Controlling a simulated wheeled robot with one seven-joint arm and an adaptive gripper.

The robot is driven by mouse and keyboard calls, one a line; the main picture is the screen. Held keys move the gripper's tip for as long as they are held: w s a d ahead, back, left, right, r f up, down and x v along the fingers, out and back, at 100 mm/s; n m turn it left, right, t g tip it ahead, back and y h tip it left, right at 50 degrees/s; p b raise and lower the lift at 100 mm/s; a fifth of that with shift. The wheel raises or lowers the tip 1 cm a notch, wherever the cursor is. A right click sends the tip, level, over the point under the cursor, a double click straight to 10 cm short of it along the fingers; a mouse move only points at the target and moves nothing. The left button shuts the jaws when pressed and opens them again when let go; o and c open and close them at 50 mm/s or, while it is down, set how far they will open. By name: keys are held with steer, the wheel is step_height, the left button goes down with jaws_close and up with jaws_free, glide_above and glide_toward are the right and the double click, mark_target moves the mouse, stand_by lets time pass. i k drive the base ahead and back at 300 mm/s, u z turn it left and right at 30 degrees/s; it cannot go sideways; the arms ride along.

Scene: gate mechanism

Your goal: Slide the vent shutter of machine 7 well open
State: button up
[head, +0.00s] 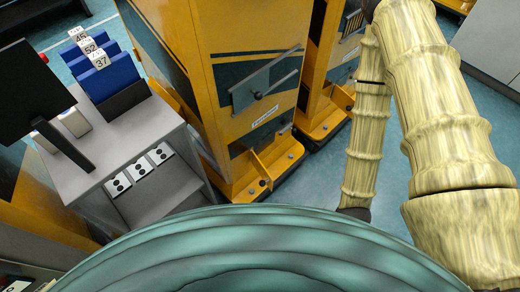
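A yellow machine (195,40) with dark green panels stands at top centre. A grey sliding plate (250,92) with a small dark knob (258,96) sits between slanted rails on its front. It looks like a vent shutter, and I see no slots beside it. A second yellow machine (318,75) stands to its right, with dark vent slots (352,20) partly visible behind my arm. I cannot read a number 7 on either machine. My arm runs down the right side; my gripper is out of view.
Yellow machine feet (265,180) jut out over the floor. Blue floor (310,180) shows right of them.

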mark_target(254, 90)
steer(key=z, duration=1.5)
steer(key=k, duration=0.75)
steer(key=u, duration=1.2)
